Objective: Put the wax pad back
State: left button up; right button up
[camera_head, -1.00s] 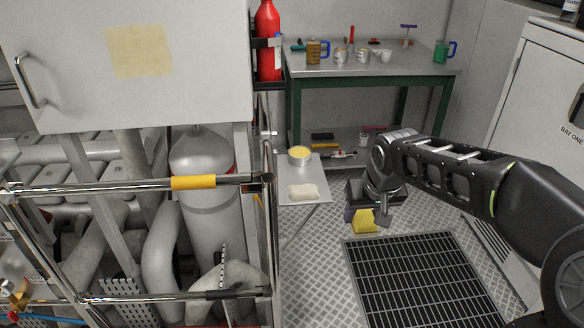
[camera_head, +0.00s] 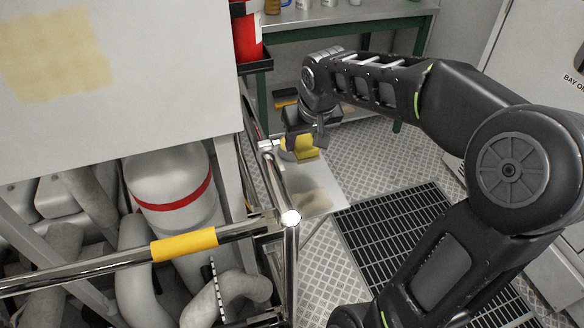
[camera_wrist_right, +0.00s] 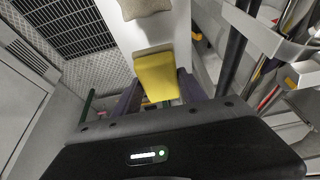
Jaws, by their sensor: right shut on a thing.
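My right gripper (camera_head: 308,138) is shut on the yellow wax pad (camera_head: 307,152), which hangs below the jaws over the small light shelf (camera_head: 327,181). In the right wrist view the yellow pad (camera_wrist_right: 156,76) sticks out ahead of the jaws, above the shelf (camera_wrist_right: 166,32). I cannot tell whether the pad touches the shelf. A round tin (camera_head: 287,153) on the shelf is mostly hidden behind the gripper and pad. A pale cloth-like pad (camera_head: 314,199) lies nearer on the shelf and also shows in the right wrist view (camera_wrist_right: 143,7). My left gripper is out of view.
A chrome rail (camera_head: 270,172) with a corner post runs close along the shelf's left side. A dark floor grate (camera_head: 395,240) lies to the right.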

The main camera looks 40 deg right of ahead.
dwell(0.3)
send_over(301, 176)
jog(key=s, duration=0.1)
jog(key=shift+s+a+f, duration=0.1)
jog(key=shift+a+f, duration=0.05)
jog(key=shift+f, duration=1.1)
jog(key=shift+s+a+f, duration=0.1)
jog(key=shift+f, duration=1.1)
jog(key=shift+f+b, duration=0.4)
jog(key=shift+f, duration=2.1)
jog(key=shift+f, duration=0.15)
jog(key=o, duration=1.2)
jog(key=shift+r, duration=0.2)
